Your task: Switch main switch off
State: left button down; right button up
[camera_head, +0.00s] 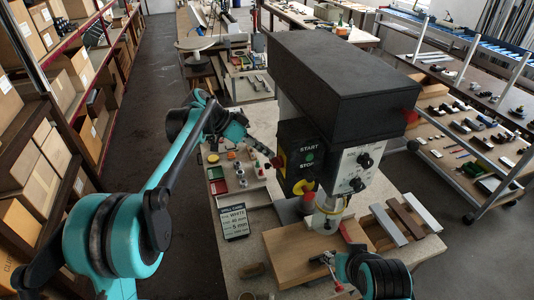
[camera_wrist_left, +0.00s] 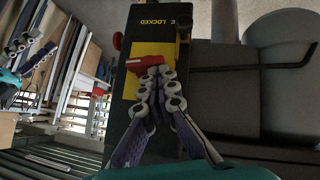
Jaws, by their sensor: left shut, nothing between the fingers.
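The main switch is a red handle (camera_wrist_left: 148,64) on a yellow plate (camera_wrist_left: 152,48) in the left wrist view, under a label ending in "LOCKED". In the head view the red handle (camera_head: 276,162) shows small on the left side of the black drill press control box (camera_head: 299,158). My left gripper (camera_head: 268,153) is shut and empty beside it. In the left wrist view its fingertips (camera_wrist_left: 158,80) overlap the handle's lower edge; I cannot tell whether they touch. My right gripper (camera_head: 330,260) is low at the drill table; its finger opening is unclear.
The drill press's black housing (camera_head: 345,85) rises above the control box. A wooden board (camera_head: 305,252) lies under the spindle, with loose profiles (camera_head: 408,222) to its right. Small parts and a labelled sign (camera_head: 234,222) stand on the left of the bench. Shelves of boxes line the left.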

pick_arm(q)
jog(key=shift+w+a+f+b, duration=0.2)
jog(key=shift+w+f+b, duration=0.45)
jog(key=shift+f+b, duration=0.4)
dwell(0.6)
jog(key=shift+s+d+r, duration=0.2)
jog(key=shift+s+r, duration=0.05)
jog(key=shift+s, duration=0.4)
